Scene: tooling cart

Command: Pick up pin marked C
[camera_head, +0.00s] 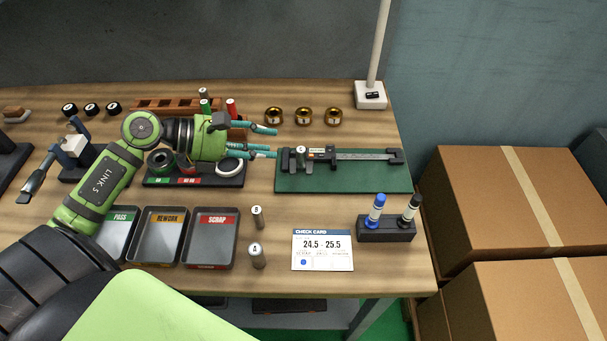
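My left gripper (274,142) reaches in from the left with its teal fingers spread apart and nothing between them. A silver pin (300,153) stands at the jaws of the caliper (352,155), just right of the fingertips; its marking is too small to read. Two more pins stand near the front, one marked B (257,217) and one marked A (257,255). Another pin-like top (203,92) shows at the wooden rack behind my gripper, its marking unclear. I cannot read a C on any pin. My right gripper is not in view.
The caliper lies on a green mat (340,181). Trays marked PASS (118,222), REWORK (160,232) and SCRAP (213,234) line the front. A check card (322,250) and marker holder (386,231) are at right. Gold rings (304,116) sit behind the mat.

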